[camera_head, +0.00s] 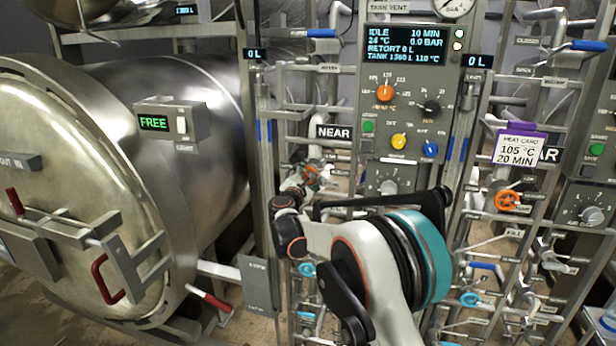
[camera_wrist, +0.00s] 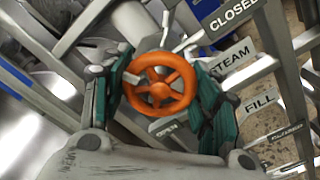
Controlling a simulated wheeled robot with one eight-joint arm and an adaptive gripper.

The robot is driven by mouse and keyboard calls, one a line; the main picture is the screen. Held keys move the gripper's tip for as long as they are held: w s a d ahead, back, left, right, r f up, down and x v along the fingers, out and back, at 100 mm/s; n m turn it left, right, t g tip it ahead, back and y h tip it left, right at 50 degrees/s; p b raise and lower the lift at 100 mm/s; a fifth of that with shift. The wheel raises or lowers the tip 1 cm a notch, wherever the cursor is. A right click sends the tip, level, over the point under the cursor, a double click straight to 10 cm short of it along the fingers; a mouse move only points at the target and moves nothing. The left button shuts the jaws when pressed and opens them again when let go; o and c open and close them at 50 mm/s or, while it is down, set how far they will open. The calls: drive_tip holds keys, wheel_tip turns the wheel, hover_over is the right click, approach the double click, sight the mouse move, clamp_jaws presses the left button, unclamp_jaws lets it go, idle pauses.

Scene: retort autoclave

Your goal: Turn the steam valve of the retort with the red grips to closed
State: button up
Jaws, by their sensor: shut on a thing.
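The steam valve's orange handwheel (camera_wrist: 159,90) sits between the two teal-padded fingers of my gripper (camera_wrist: 160,74) in the wrist view. The fingers are shut on its rim from both sides. I cannot tell which way the valve points. In the head view, the wheel (camera_head: 312,173) is partly hidden by my gripper (camera_head: 303,183). The retort with red grips (camera_head: 75,215) stands at the left, its door shut.
A control panel (camera_head: 403,123) reads IDLE, 24 °C. Another orange wheel (camera_head: 507,201) is on the right rack, below a heat card (camera_head: 520,146). Pipes and labelled brackets crowd my gripper. A FILL label (camera_wrist: 261,101) is close at the right in the wrist view.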

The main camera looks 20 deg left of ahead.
drive_tip(key=m, duration=0.5)
drive_tip(key=shift+m, duration=0.3)
drive_tip(key=m, duration=1.1)
drive_tip(key=shift+m, duration=0.4)
drive_tip(key=m, duration=0.5)
drive_tip(key=shift+f, duration=0.1)
drive_tip(key=o, duration=1.1)
